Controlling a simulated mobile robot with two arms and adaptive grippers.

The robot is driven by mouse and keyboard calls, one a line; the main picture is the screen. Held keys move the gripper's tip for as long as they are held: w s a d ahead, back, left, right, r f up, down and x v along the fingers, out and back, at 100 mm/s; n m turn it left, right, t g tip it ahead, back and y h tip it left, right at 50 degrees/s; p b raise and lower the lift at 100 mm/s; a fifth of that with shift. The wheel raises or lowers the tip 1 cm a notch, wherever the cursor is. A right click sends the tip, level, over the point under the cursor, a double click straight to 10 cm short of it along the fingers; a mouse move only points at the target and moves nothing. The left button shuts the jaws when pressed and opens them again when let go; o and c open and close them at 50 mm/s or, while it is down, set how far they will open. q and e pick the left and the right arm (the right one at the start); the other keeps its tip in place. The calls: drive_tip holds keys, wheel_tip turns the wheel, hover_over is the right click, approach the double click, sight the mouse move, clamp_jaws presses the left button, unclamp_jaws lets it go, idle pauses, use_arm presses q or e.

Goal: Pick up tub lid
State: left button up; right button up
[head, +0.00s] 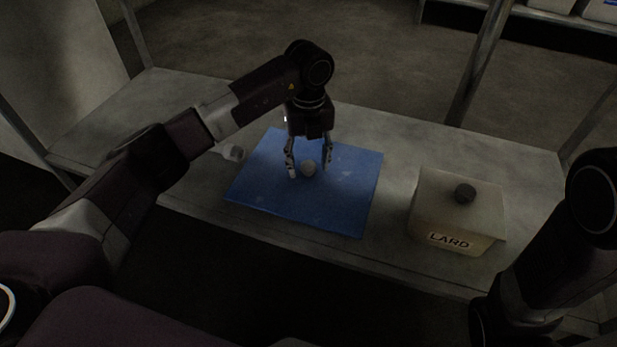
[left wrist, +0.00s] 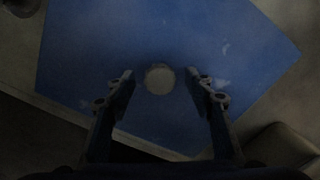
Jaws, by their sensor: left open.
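The tub (head: 420,229) is a pale box marked "LARD" on the right part of the table. My left gripper (head: 309,174) is open over the blue mat, well left of the tub. A small pale round thing (head: 308,168) lies on the mat between its fingers; it also shows between the open fingers in the left wrist view (left wrist: 159,79). I cannot tell whether the fingers touch it. My right arm comes in at the right edge, near the tub; its gripper is not in view.
The blue mat (head: 350,205) lies on the grey table (head: 380,125). A small pale object (head: 233,153) lies left of the mat. A metal post (head: 477,65) rises behind the table. The table between mat and tub is bare.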

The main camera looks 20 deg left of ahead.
use_arm(q)
clamp_jaws()
drive_tip(key=shift+r, duration=0.15)
idle(0.4)
